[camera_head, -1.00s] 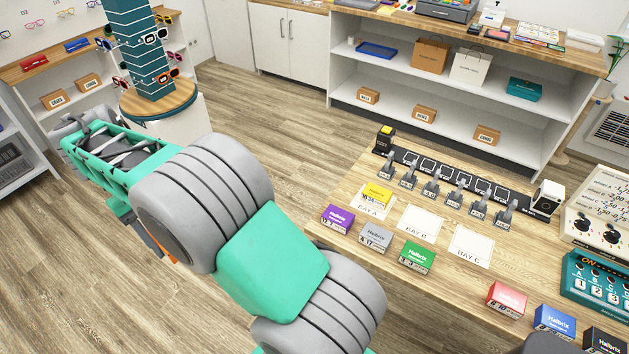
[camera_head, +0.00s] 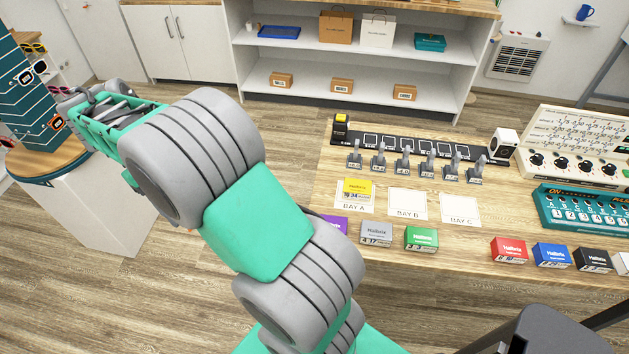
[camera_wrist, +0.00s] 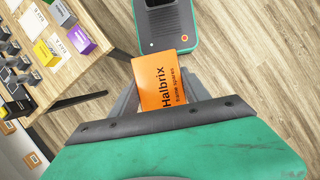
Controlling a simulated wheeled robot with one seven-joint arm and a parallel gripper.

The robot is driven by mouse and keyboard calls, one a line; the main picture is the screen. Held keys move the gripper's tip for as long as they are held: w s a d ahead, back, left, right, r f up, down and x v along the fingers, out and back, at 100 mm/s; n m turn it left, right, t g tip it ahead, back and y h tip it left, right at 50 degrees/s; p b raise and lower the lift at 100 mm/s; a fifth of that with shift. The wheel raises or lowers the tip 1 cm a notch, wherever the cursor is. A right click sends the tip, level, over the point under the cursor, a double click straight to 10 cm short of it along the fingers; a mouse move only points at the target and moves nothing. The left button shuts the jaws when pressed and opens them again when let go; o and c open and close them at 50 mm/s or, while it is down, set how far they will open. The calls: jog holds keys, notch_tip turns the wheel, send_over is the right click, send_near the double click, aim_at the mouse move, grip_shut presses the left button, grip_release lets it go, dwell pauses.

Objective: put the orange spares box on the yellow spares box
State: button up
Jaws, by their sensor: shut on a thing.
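The orange spares box (camera_wrist: 160,80) is between the fingers of my gripper (camera_wrist: 161,92) in the wrist view. My gripper is shut on it, with its printed face towards the camera, clear of the table. The yellow spares box (camera_head: 357,188) sits on the BAY A card (camera_head: 355,208) on the wooden table. Nothing is on top of it. The wrist view also shows it at the left (camera_wrist: 46,53), well apart from my gripper. In the head view my arm hides my gripper.
A purple box (camera_head: 337,223), a grey box (camera_head: 376,233) and a green box (camera_head: 421,238) stand along the table's front edge. The BAY B card (camera_head: 407,204) and BAY C card (camera_head: 460,208) are bare. Small stands (camera_head: 405,160) line up behind them. More boxes stand at right, beginning with a red one (camera_head: 509,250).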

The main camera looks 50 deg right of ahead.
jog(key=s+d+f+n, duration=0.15)
jog(key=s+d, duration=0.25)
jog(key=d, duration=0.7)
jog(key=s+d+f, duration=0.3)
jog(key=s+d, duration=0.1)
jog(key=d, duration=0.7)
jog(key=s+d+f+n+h, duration=0.1)
jog(key=s+d+n, duration=0.1)
jog(key=s+d, duration=0.75)
jog(key=s+d+f+n+h, duration=0.15)
jog(key=s+d, duration=0.45)
jog(key=s, duration=0.7)
jog(key=p, duration=0.2)
send_over(363, 186)
jog(key=w, duration=0.1)
jog(key=shift+y, duration=0.35)
jog(key=f, duration=0.6)
jog(key=a+f, duration=0.1)
jog(key=f, duration=0.2)
jog(key=shift+f, duration=0.25)
jog(key=shift+w+d+f+p, duration=0.15)
jog(key=shift+f+p, duration=0.4)
jog(key=shift+f, duration=1.15)
jog(key=shift+f, duration=0.1)
jog(key=o, duration=1.5)
jog(key=shift+c, duration=0.2)
